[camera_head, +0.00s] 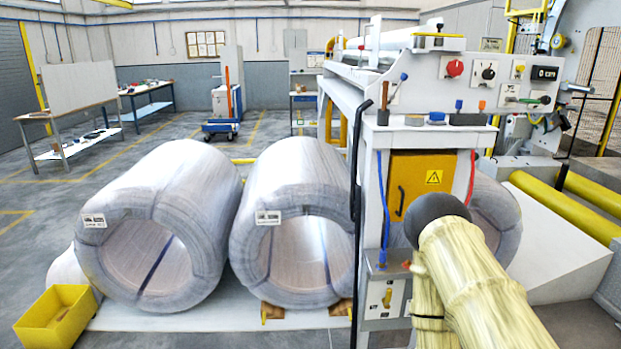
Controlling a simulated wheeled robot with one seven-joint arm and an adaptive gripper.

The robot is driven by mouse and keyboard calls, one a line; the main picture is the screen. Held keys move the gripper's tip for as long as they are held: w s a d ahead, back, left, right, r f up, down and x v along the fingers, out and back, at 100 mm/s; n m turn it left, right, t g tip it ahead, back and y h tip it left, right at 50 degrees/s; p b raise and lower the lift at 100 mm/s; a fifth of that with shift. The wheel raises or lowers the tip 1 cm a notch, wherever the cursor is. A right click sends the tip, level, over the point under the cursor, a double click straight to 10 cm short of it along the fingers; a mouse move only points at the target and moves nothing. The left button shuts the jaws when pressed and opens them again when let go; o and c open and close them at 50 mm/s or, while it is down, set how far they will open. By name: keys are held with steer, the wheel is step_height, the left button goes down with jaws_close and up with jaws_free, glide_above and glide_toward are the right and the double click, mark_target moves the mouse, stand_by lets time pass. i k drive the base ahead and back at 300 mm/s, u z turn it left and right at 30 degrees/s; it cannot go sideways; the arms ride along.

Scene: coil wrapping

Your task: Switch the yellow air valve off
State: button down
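A small yellow lever (387,297) stands upright on a pale box low on the front leg of the wrapping machine. It looks like the yellow air valve, but it is too small to read its setting for certain. A blue hose (385,215) runs down to a fitting just above it. My arm, in a pale yellow sleeve with a dark round joint, fills the lower right and passes close to the right of this box. My gripper is not visible, so I cannot tell its state or its distance from the lever.
Two wrapped coils (165,225) (292,220) stand left of the box. A thin black upright bar (356,200) is just left of the machine leg. A control panel (490,85) with knobs is above. A yellow bin (58,318) sits at lower left.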

mark_target(387, 297)
steer(key=z, duration=0.05)
steer(key=k, duration=0.5)
steer(key=z, duration=0.8)
steer(key=i, duration=0.75)
steer(key=u, duration=0.85)
